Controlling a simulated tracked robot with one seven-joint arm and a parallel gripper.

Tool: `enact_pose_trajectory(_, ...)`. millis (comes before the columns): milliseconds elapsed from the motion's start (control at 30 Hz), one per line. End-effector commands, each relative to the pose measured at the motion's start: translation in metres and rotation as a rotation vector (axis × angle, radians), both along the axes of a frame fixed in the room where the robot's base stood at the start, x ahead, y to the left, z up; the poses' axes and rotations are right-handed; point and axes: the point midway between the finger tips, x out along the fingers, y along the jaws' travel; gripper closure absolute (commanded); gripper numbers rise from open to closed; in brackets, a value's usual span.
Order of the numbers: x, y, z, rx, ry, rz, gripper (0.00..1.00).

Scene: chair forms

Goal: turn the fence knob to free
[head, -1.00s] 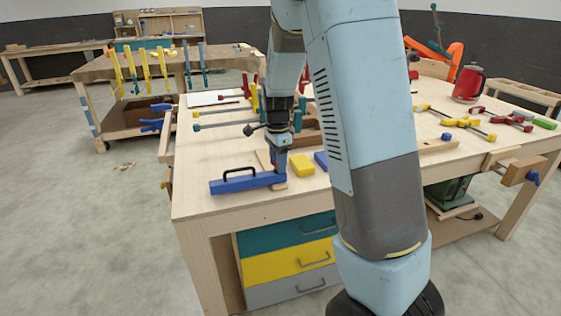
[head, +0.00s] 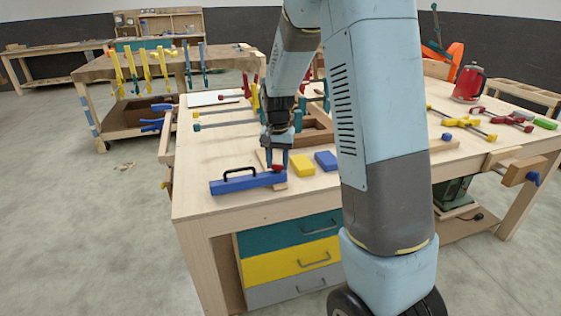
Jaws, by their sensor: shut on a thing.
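The blue fence (head: 236,185) with a black arched handle lies near the front left corner of the workbench. A small red knob (head: 277,168) sits at its right end. My gripper (head: 277,164) points down over that end, one finger on each side of the knob, and is shut on it. The fingers partly cover the knob, so I cannot read its turn position or any marks.
A yellow block (head: 303,165) and a blue block (head: 326,161) lie just right of my gripper. Several clamps lie on the workbench (head: 205,160) behind. A red kettle-like can (head: 468,83) stands far right. My arm hides the bench's middle.

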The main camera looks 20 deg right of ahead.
Motion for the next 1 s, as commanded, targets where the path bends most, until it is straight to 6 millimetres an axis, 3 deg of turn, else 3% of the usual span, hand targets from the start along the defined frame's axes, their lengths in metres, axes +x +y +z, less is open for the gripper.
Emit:
enact_pose_trajectory(500,-0.0018,0.0034,-0.0009,0.003,0.005,0.397,0.88)
enact_pose_trajectory(1000,-0.0025,0.003,-0.0015,0.004,0.006,0.509,0.88)
